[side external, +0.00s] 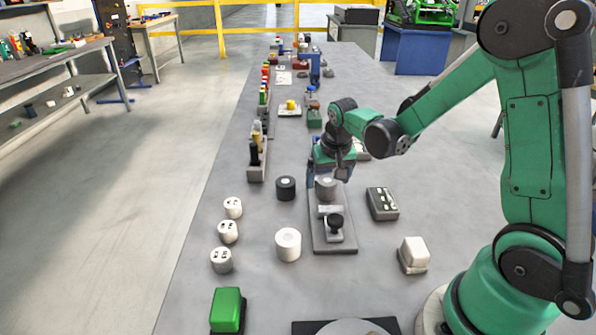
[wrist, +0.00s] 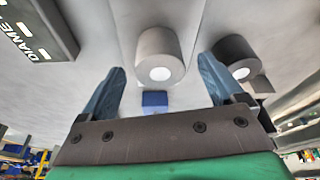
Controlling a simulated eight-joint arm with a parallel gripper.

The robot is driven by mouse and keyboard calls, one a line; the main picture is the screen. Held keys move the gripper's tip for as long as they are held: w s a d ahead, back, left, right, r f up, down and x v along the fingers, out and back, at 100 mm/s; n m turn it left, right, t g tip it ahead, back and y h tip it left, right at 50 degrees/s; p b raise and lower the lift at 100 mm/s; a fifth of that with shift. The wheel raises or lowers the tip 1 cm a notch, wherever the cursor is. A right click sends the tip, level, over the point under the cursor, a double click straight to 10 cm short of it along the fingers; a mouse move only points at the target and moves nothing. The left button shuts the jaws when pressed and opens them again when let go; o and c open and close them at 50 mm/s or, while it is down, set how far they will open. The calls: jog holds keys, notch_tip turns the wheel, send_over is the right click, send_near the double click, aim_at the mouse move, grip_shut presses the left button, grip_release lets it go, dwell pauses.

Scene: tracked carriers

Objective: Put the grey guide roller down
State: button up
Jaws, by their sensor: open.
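The grey guide roller (side external: 325,188) is a short upright cylinder. It appears to stand on the far end of a grey base plate (side external: 335,247). In the wrist view the roller (wrist: 158,55) shows between the two blue fingers, with a pale spot on its end. My gripper (side external: 327,176) is open around the roller, with a visible gap on each side in the wrist view. A clamp with a black knob (side external: 335,221) sits on the nearer part of the plate.
A black roller (side external: 286,188) stands just left of the plate, close outside one finger in the wrist view (wrist: 235,52). A white roller (side external: 288,244) is nearer. A grey labelled box (side external: 382,203) lies to the right. White sockets (side external: 228,231) line the left; bare table lies between.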

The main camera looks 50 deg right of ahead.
jog(key=v, duration=1)
jog(key=s+a+n+t+y, duration=0.1)
jog(key=s+a+n+t, duration=0.3)
jog(key=a, duration=0.5)
jog(key=s+n, duration=0.1)
jog(key=n, duration=0.1)
jog(key=shift+s+a+r+n+t+y, duration=0.2)
jog(key=shift+s+n+t+y, duration=0.1)
jog(key=shift+n+y, duration=0.1)
